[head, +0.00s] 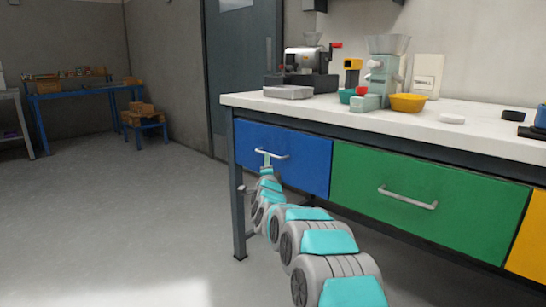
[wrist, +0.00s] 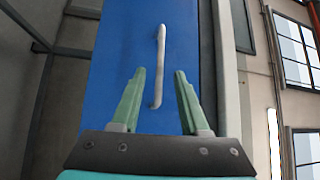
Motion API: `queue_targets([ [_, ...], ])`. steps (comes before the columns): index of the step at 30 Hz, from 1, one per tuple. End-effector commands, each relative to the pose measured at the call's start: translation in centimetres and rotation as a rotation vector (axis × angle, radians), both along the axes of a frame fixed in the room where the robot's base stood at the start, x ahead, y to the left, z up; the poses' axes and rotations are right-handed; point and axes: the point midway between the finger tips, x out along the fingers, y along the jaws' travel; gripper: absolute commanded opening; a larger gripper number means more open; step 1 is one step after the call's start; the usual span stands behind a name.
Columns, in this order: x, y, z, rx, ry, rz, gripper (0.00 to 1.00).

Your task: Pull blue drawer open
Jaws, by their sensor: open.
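The blue drawer (head: 310,160) is at the left end of the workbench, its front flush with the green drawer beside it. Its pale bar handle (head: 272,153) runs across the upper left of the front. In the wrist view the blue front (wrist: 120,50) fills the middle, and the handle (wrist: 160,60) stands upright in the picture. My gripper (head: 267,158) is at the handle in the head view. In the wrist view its two green fingers (wrist: 160,72) are open, with the lower end of the handle showing between them. I cannot tell whether they touch it.
A green drawer (head: 400,203) and a yellow drawer (head: 530,240) sit to the right. Floor left of the bench is clear; a blue table (head: 85,91) stands far back.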

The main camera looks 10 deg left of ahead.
Motion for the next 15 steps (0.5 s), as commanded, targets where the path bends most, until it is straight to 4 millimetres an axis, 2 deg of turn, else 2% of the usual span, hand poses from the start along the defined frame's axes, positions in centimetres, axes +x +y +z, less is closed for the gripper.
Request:
queue_targets([
  [15, 3.9, 0.5, 0.6, -0.001, 0.001, 0.000, 0.45],
])
